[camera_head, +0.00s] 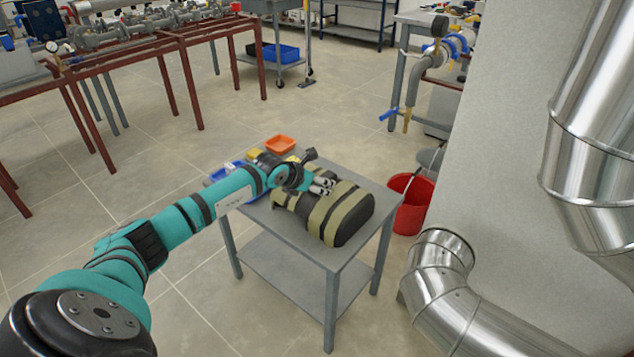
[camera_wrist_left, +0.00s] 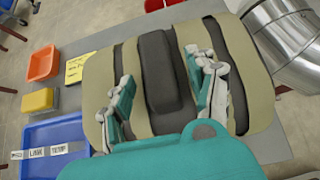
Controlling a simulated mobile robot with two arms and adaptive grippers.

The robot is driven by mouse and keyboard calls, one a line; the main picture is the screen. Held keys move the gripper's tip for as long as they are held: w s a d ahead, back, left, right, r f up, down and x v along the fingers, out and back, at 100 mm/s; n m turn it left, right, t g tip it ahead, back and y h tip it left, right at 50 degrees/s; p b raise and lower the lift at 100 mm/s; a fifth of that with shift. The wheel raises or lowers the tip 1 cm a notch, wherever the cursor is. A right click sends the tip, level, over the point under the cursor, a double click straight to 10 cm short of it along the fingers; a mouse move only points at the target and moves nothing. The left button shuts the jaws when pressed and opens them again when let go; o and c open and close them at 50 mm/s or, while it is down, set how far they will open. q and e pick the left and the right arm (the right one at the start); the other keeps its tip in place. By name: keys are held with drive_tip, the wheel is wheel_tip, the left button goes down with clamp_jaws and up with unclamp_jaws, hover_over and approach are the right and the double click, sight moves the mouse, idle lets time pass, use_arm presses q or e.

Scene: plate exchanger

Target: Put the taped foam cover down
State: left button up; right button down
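The taped foam cover (camera_head: 345,212) is a dark, bulky piece with beige tape bands. It lies on the grey table (camera_head: 292,262) in the head view and fills the middle of the left wrist view (camera_wrist_left: 97,78). A raised dark block (camera_wrist_left: 160,75) stands on its top. My left gripper (camera_head: 323,186) is at the cover's top. In the left wrist view its two fingers (camera_wrist_left: 165,80) are spread on either side of the raised block, and they look apart from it. Contact is hard to judge. My right gripper is not in view.
An orange bin (camera_wrist_left: 43,64), a yellow box (camera_wrist_left: 39,101), a yellow note (camera_wrist_left: 76,69) and a blue tray (camera_wrist_left: 60,132) with labels lie beside the cover. A red bucket (camera_head: 412,205) stands right of the table. Shiny metal ducts (camera_head: 445,290) are at the right.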

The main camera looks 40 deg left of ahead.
use_arm(q)
drive_tip(key=shift+r, duration=0.1)
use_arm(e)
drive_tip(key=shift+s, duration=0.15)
use_arm(q)
drive_tip(key=v, duration=1.2)
drive_tip(key=shift+p, duration=0.45)
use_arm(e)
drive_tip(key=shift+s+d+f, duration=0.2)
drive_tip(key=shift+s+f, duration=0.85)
